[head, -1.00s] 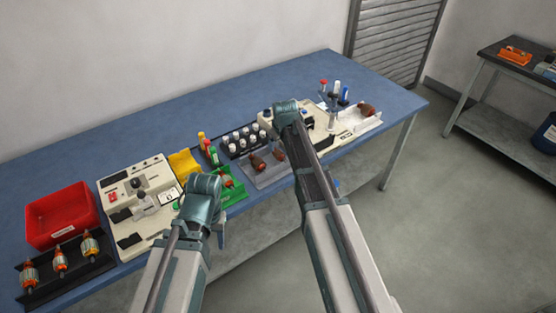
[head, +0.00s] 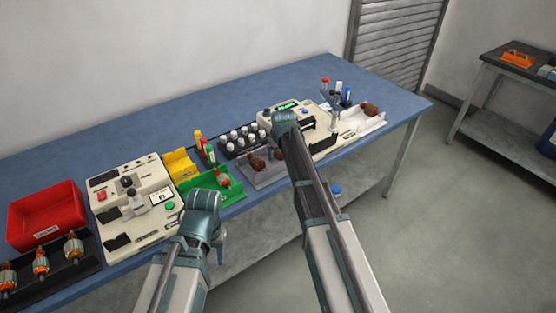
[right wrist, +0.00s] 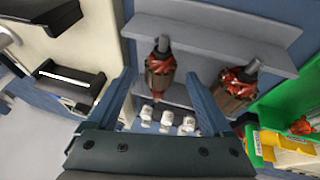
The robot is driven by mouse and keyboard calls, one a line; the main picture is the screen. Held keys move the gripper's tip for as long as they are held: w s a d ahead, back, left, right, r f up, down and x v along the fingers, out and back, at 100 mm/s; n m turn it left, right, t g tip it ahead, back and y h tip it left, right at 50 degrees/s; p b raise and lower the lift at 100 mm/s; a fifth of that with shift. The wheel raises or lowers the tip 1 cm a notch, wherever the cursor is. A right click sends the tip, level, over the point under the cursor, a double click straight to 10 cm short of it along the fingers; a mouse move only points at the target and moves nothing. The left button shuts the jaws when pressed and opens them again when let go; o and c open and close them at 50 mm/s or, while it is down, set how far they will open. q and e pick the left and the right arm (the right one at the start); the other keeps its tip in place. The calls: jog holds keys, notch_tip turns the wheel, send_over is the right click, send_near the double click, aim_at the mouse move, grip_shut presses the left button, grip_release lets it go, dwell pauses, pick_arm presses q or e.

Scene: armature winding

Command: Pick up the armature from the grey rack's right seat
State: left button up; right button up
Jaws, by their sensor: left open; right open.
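The grey rack (head: 262,180) lies on the blue bench and holds two armatures with reddish-brown windings, side by side. The armature in its right seat (head: 278,154) is just left of my right arm. In the right wrist view this armature (right wrist: 160,72) appears on the left, between the open fingers of my right gripper (right wrist: 160,84), which are not closed on it. The other armature (right wrist: 234,88) lies to the right there, outside the fingers, partly hidden at its lower end. My left gripper (head: 218,246) hangs open and empty by the bench's front edge.
A green tray (head: 226,196) with an armature is left of the rack, with a yellow bin (head: 180,164) behind. White-capped bobbins (head: 241,138) stand behind the rack. A cream machine (head: 330,124) is close on its right. A red bin (head: 46,214) is far left.

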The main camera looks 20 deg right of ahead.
jog(key=shift+x, duration=0.85)
jog(key=shift+r, duration=0.1)
grip_shut()
